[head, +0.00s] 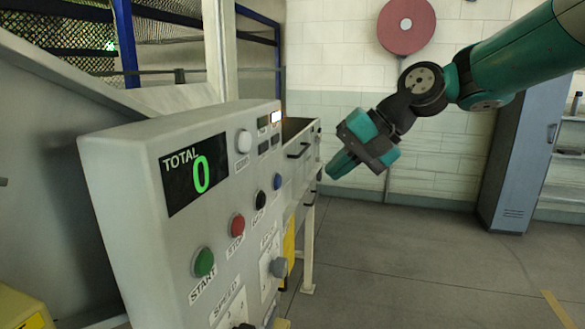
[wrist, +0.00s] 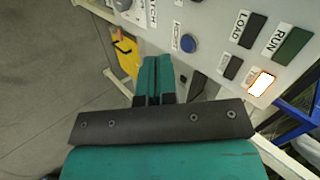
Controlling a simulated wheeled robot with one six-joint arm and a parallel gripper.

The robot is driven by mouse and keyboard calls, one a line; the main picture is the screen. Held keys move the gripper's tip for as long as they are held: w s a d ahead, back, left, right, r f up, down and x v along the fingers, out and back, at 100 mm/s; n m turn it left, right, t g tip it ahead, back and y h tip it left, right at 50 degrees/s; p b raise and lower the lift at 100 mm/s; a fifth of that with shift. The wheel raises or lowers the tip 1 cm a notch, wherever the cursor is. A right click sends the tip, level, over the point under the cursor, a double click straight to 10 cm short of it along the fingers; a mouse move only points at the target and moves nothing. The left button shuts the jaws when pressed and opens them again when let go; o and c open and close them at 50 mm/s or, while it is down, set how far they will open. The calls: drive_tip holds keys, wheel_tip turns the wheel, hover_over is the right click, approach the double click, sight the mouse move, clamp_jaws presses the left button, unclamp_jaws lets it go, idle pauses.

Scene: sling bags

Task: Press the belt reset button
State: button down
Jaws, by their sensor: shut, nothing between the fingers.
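The grey control panel (head: 140,185) faces right. It carries a green START button (head: 204,262), a red STOP button (head: 237,225), a black button (head: 260,200), a blue button (head: 277,181) and a white button (head: 244,141). The blue button also shows in the wrist view (wrist: 188,43), ahead and right of my gripper (wrist: 157,62). In the head view my gripper (head: 332,172) is shut and empty, right of the blue button, apart from the panel.
The panel display reads TOTAL 0. An orange-white indicator (head: 277,116) is lit; LOAD (wrist: 247,30) and RUN (wrist: 292,47) lamps look dark. A drawer-like unit (head: 300,145) stands behind the panel. A blue-grey locker (head: 518,150) stands right; floor (head: 400,260) before it is clear.

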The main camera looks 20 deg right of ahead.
drive_tip(key=w+d, duration=0.1)
drive_tip(key=d+r+m, duration=0.1)
drive_tip(key=w+d+r+m+t, duration=0.1)
drive_tip(key=d, duration=0.1)
drive_tip(key=shift+w+d, duration=0.1)
drive_tip(key=shift+w, duration=0.2)
drive_tip(key=p, duration=0.4)
approach(280, 186)
drive_tip(key=d+f+x, duration=0.1)
drive_tip(key=x, duration=0.4)
drive_tip(key=shift+w+a+f, duration=0.2)
drive_tip(key=shift+w+a, duration=0.25)
drive_tip(key=shift+a, duration=0.35)
